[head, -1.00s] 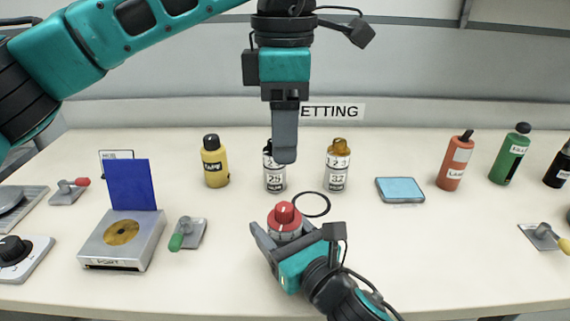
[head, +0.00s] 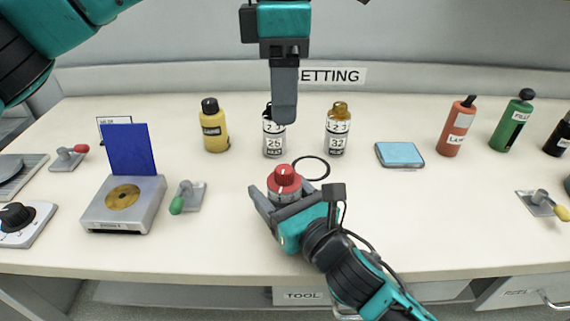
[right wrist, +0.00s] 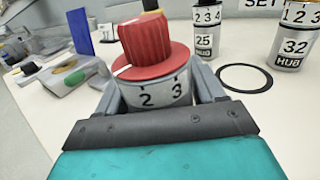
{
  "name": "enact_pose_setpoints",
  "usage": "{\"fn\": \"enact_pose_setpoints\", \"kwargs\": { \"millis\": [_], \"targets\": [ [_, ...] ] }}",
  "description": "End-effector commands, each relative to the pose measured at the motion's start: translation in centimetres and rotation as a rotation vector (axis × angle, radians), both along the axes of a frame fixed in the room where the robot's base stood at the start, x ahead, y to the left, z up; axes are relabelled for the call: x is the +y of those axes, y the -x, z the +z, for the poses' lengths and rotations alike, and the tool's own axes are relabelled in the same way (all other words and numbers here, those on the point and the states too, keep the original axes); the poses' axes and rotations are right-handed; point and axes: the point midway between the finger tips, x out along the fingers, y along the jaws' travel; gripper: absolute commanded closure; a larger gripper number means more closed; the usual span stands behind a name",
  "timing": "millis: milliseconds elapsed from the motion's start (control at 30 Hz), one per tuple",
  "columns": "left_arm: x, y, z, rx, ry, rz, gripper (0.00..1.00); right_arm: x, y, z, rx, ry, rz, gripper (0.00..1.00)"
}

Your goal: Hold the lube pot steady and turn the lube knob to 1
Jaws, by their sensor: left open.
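The lube pot (head: 287,213) is a small grey-white pot with a red knob (head: 284,179) on top, standing near the table's front middle. In the right wrist view the pot (right wrist: 158,94) shows the digits 2 and 3 below the red knob (right wrist: 146,45). The knob carries a white mark. My right gripper (head: 282,208) has one finger along each side of the pot, seemingly touching it. My left gripper (head: 284,112) is open, pointing down above and behind the knob, apart from it. It is seen edge-on, so its gap is hidden.
Two numbered pots, marked 25 (head: 274,145) and 32 (head: 338,142), stand behind. A black ring (head: 326,168) lies right of the lube pot. A yellow bottle (head: 214,130), a green-handled lever (head: 188,197) and a grey box (head: 98,209) are left; a blue pad (head: 399,154) is right.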

Motion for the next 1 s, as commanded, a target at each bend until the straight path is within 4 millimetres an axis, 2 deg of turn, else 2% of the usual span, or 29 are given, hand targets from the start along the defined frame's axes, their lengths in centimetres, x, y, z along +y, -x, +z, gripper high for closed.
{"fn": "enact_pose_setpoints", "kwargs": {
  "millis": [33, 233, 567, 667, 1000],
  "targets": [
    [0.0, 0.0, 0.0, 0.0, 0.0, 0.0, 0.43, 0.0, 0.0, 0.0, 0.001, 0.001, 0.0, 0.26],
    [0.0, 0.0, 0.0, 0.0, 0.0, 0.0, 0.43, 0.0, 0.0, 0.0, 0.0, 0.0, 0.0, 0.07],
    [0.0, 0.0, 0.0, 0.0, 0.0, 0.0, 0.43, -0.3, 0.4, 0.0, 0.001, 0.001, 0.0, 0.07],
    [0.0, 0.0, 0.0, 0.0, 0.0, 0.0, 0.43, -1.0, 1.4, -0.1, 0.001, 0.003, 0.0, 0.07],
    [0.0, 0.0, 0.0, 0.0, 0.0, 0.0, 0.43, -4.7, 7.4, -0.2, 0.003, 0.002, 0.0, 0.07]
  ]
}}
